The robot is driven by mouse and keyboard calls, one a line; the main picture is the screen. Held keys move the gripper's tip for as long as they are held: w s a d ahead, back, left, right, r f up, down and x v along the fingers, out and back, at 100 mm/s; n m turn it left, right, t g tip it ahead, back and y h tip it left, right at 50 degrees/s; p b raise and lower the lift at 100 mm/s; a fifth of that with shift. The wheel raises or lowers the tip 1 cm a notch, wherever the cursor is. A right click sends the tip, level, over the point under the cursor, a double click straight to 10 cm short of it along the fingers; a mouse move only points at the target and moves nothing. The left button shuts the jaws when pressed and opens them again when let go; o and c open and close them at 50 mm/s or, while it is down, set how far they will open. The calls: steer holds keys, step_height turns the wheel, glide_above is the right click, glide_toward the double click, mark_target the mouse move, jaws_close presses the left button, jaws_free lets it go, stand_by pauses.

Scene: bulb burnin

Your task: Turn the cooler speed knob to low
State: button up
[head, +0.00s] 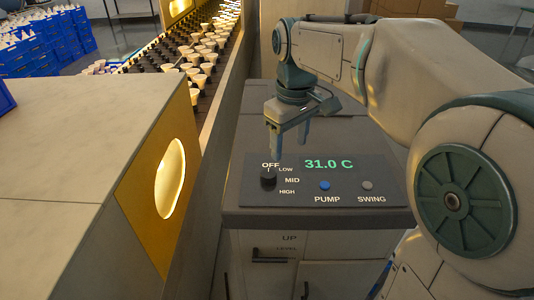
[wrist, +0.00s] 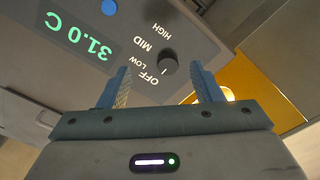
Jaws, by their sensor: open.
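The cooler speed knob (head: 268,179) is a small black round knob at the left of the dark control panel (head: 330,188). Its white mark points at OFF; LOW, MID and HIGH are printed to its right. In the wrist view the knob (wrist: 170,67) shows beyond and between the fingertips, nearer the right finger, with its mark toward OFF. My gripper (head: 289,148) points down near the back left of the panel, behind the knob. It also shows in the wrist view (wrist: 160,78), open and empty. It appears apart from the knob.
The panel has a green 31.0 C display (head: 328,163), a blue PUMP button (head: 324,185) and a grey SWING button (head: 367,185). A yellow-faced housing (head: 150,205) with a lit oval window stands close on the left. A conveyor (head: 190,65) of bulbs runs behind.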

mark_target(268, 173)
steer(key=w+a+r+n, duration=0.2)
steer(key=w+a+n, duration=0.1)
steer(key=w+a, duration=0.1)
steer(key=f, duration=0.6)
steer(key=f+p, duration=0.1)
steer(key=f, duration=0.6)
steer(key=shift+s+a+f, duration=0.2)
steer(key=shift+f, duration=0.05)
steer(key=c, duration=1)
